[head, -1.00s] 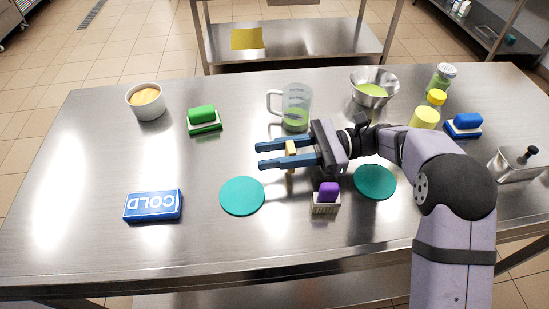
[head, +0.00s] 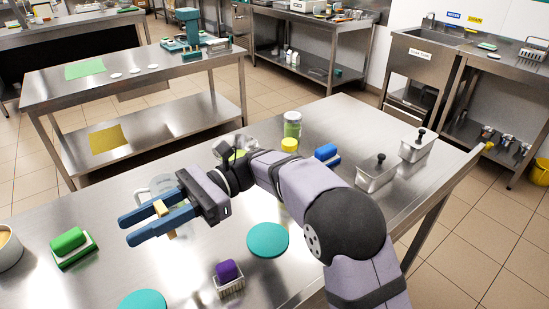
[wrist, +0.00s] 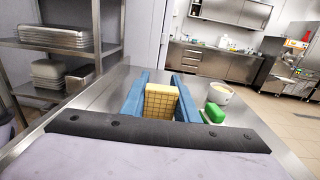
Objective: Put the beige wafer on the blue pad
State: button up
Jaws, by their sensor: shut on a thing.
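My gripper (head: 147,227) has its blue fingers shut on the beige wafer (head: 161,208) and holds it above the steel table. In the wrist view the wafer (wrist: 161,103) stands between the fingers and shows a grid-marked face. I cannot make out a plainly blue pad in the current views. Two round teal pads lie on the table: one (head: 267,240) to the right of the gripper, the other (head: 143,300) cut off by the bottom edge of the head view.
A purple-handled brush (head: 228,277) and a green-topped block (head: 70,244) stand on the table. A blue-topped block (head: 327,153) and lidded steel containers (head: 376,175) are farther right. Another steel table (head: 60,92) stands beyond a floor gap.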

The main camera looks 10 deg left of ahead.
notch_tip(320, 180, up, 9)
jog(key=w+d+m+t+y+p, duration=0.1)
jog(key=w+d+m+t+y, duration=0.2)
jog(key=w, duration=0.5)
jog(key=w+d+r+m+t+y, duration=0.1)
jog(key=w+m+t, duration=0.2)
jog(key=w+t, duration=0.4)
jog(key=w+d+m+t+y+p, duration=0.1)
jog(key=w+m+t+y, duration=0.15)
jog(key=w, duration=0.65)
jog(key=w+d+m+t+h+p, duration=0.1)
jog(key=w+d+m+t+h, duration=0.1)
jog(key=w+d+m+t, duration=0.65)
jog(key=w+d+f+m+t+h, duration=0.1)
jog(key=w+d+t+h, duration=0.35)
jog(key=w+d, duration=0.8)
notch_tip(320, 180, down, 15)
jog(key=d+p, duration=0.1)
jog(key=p, duration=0.1)
jog(key=shift+s+d+m+t+y+p, duration=0.2)
jog(key=shift+m+t+y+p, duration=0.1)
jog(key=shift+t+y, duration=0.1)
jog(key=shift+f, duration=0.15)
